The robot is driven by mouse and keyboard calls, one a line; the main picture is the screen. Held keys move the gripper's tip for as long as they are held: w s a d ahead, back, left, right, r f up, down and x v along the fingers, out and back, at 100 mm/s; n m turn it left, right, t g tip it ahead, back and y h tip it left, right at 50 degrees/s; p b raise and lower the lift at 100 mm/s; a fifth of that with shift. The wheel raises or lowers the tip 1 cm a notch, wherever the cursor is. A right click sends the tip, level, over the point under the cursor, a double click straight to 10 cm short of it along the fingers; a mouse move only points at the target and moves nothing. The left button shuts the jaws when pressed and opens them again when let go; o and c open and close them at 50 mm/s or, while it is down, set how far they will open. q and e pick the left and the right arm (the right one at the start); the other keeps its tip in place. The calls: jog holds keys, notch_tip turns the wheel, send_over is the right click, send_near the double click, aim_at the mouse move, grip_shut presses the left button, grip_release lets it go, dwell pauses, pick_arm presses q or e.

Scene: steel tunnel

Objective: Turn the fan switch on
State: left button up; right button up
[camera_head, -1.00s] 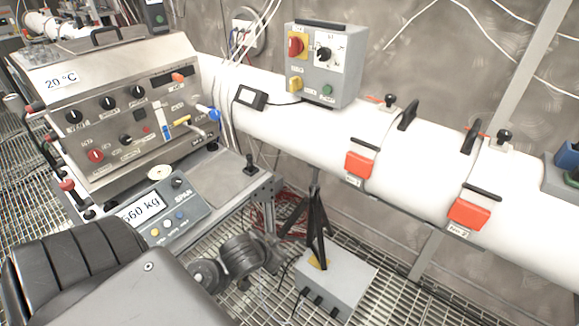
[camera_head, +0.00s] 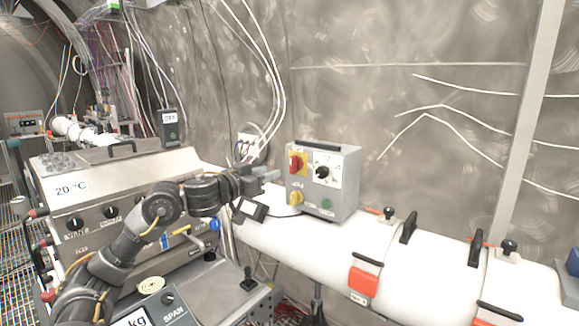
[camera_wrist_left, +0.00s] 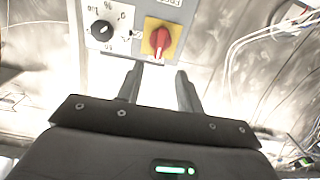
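The grey switch box (camera_head: 345,190) stands on the white pipe. I cannot read which is marked for the fan. My left gripper (camera_head: 268,175) is just left of the box. In the left wrist view the gripper (camera_wrist_left: 158,84) is open and empty, fingers pointing at the red switch (camera_wrist_left: 163,42), apart from it. The black knob (camera_wrist_left: 102,30) is beside it. My right gripper is out of view.
A steel control unit (camera_head: 100,205) with a 20 °C label stands left, partly behind my left arm. The pipe (camera_head: 420,270) carries red-orange clamps (camera_head: 362,282) to the right.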

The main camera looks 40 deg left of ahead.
aim_at(291, 164)
pick_arm(q)
jog(key=w+p, duration=0.3)
jog(key=w, duration=0.6)
jog(key=shift+w, duration=0.7)
grip_shut()
